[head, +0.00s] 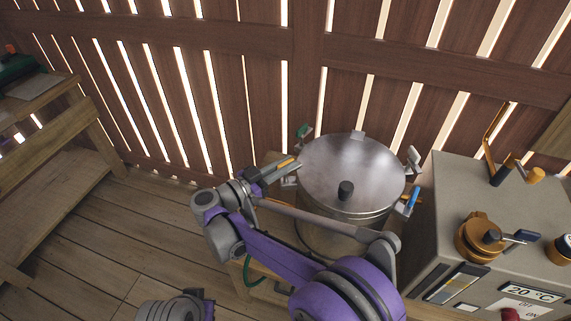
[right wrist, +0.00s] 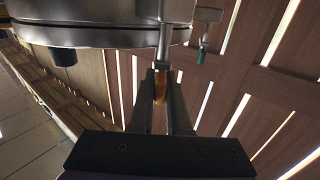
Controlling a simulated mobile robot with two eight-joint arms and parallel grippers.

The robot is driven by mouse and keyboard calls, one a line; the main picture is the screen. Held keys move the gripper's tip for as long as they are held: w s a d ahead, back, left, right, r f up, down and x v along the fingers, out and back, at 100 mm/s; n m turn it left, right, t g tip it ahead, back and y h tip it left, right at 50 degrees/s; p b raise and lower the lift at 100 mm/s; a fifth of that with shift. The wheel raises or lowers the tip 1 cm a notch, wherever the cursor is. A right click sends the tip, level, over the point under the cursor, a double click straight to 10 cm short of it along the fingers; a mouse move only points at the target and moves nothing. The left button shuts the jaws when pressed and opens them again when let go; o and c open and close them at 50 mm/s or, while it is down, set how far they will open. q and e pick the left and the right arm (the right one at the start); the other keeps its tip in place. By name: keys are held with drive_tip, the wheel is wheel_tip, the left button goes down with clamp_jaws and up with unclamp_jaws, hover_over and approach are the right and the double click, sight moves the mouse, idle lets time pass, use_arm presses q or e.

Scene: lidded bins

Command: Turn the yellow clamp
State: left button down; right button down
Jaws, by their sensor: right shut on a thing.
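A steel pot (head: 345,215) with a round lid (head: 350,170) and a dark knob stands in the middle right of the head view. The yellow clamp (head: 285,162) is on the left side of its rim. My right gripper (head: 280,169) is at this clamp, shut on its handle. In the right wrist view the yellow handle (right wrist: 161,88) shows between the two fingers of my right gripper (right wrist: 161,85), below the pot's rim (right wrist: 100,33). The fingers partly hide the clamp in the head view.
A green clamp (head: 304,131) and a blue clamp (head: 412,199) are also on the pot's rim. A grey control box (head: 455,195) with knobs and a display stands close to the right. A wooden bench (head: 60,180) is at the left. The plank wall is close behind.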

drive_tip(key=m+g+h, duration=0.1)
drive_tip(key=m+g, duration=0.1)
drive_tip(key=g, duration=0.1)
drive_tip(key=m+g+h+p, duration=0.1)
drive_tip(key=m+g+h, duration=0.1)
drive_tip(key=g, duration=0.1)
drive_tip(key=shift+m+g, duration=0.4)
drive_tip(key=shift+g+h, duration=0.3)
drive_tip(key=c, duration=0.9)
unclamp_jaws()
